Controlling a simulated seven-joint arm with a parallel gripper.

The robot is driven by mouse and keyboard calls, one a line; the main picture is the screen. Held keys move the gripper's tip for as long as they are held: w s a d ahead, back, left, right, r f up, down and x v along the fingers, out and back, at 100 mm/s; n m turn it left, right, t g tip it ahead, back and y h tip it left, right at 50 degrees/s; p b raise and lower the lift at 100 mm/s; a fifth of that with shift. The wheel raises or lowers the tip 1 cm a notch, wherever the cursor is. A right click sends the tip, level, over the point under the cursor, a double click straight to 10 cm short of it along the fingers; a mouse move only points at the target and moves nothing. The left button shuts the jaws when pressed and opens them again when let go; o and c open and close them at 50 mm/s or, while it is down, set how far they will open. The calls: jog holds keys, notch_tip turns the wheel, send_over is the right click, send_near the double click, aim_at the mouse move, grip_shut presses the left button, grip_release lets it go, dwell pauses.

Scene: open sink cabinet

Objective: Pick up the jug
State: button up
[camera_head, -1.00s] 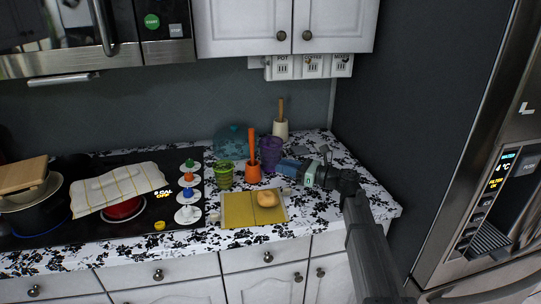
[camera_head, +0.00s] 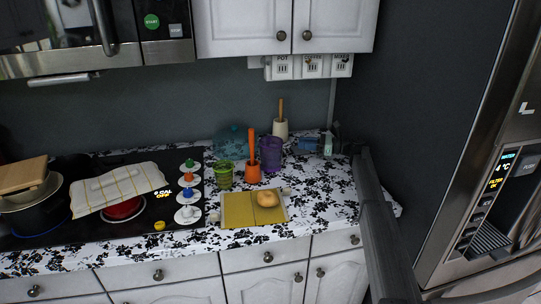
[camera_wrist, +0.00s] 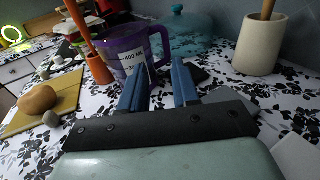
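The jug is a see-through purple measuring jug (camera_head: 271,152) standing upright on the counter. In the wrist view the jug (camera_wrist: 124,52) shows a white label and a handle on its right side. My gripper (camera_head: 298,143) is to the right of the jug in the head view, low over the counter. In the wrist view my gripper (camera_wrist: 160,68) is open, with two blue fingers apart and nothing between them. The fingers point toward the jug's handle side. I cannot tell whether a fingertip touches the jug.
An orange utensil holder (camera_head: 252,173) and a green cup (camera_head: 225,174) stand left of the jug. A white holder (camera_head: 280,128) and a teal glass lid (camera_wrist: 190,35) are behind. A yellow board (camera_head: 238,211) with a bread roll (camera_head: 267,198) lies in front.

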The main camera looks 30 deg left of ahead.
aim_at(274, 145)
jog(key=w+a+f+n+g, duration=0.1)
jog(key=w+a+f+g+h, duration=0.1)
jog(key=w, duration=0.1)
jog(key=shift+a+f+n+g, duration=0.15)
jog(key=shift+a+n+g, duration=0.05)
jog(key=shift+n+g, duration=0.2)
jog(key=shift+a+f, duration=0.15)
jog(key=x, duration=0.6)
jog(key=shift+s+a, duration=0.2)
jog(key=shift+s, duration=0.05)
jog(key=shift+f+x, duration=0.1)
jog(key=shift+x, duration=1.2)
jog(key=shift+f+x, duration=0.15)
jog(key=shift+x, duration=1.2)
jog(key=shift+s+d, duration=0.1)
jog(key=shift+c, duration=0.5)
grip_shut()
